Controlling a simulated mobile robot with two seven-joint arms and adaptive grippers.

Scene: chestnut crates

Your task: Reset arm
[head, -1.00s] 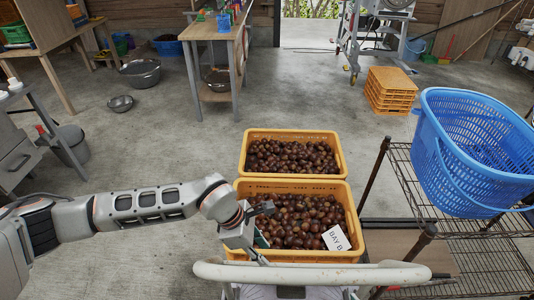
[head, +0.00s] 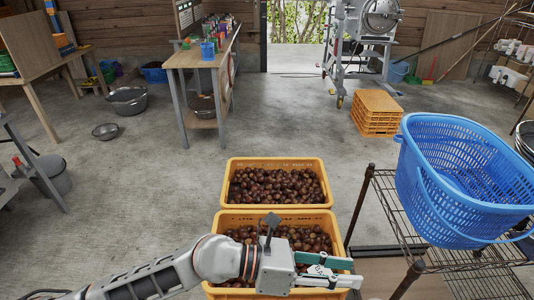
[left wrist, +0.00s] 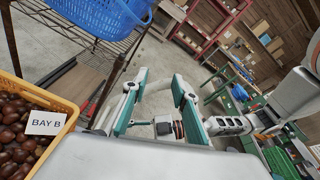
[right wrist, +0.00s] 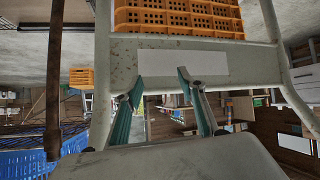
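My left gripper (head: 350,272) reaches across the near chestnut crate (head: 222,222) in the head view, its fingers pointing right. In the left wrist view its two teal-padded fingers (left wrist: 153,88) stand apart with nothing held between them. My right gripper (right wrist: 160,82) is outside the head view. In the right wrist view its fingers stand apart and empty, in front of a pale panel and frame (right wrist: 220,62).
A second chestnut crate (head: 275,206) stands just beyond the near one. A wire shelf (head: 388,207) at the right holds a blue basket (head: 450,185). Stacked orange crates (head: 377,112) stand farther back.

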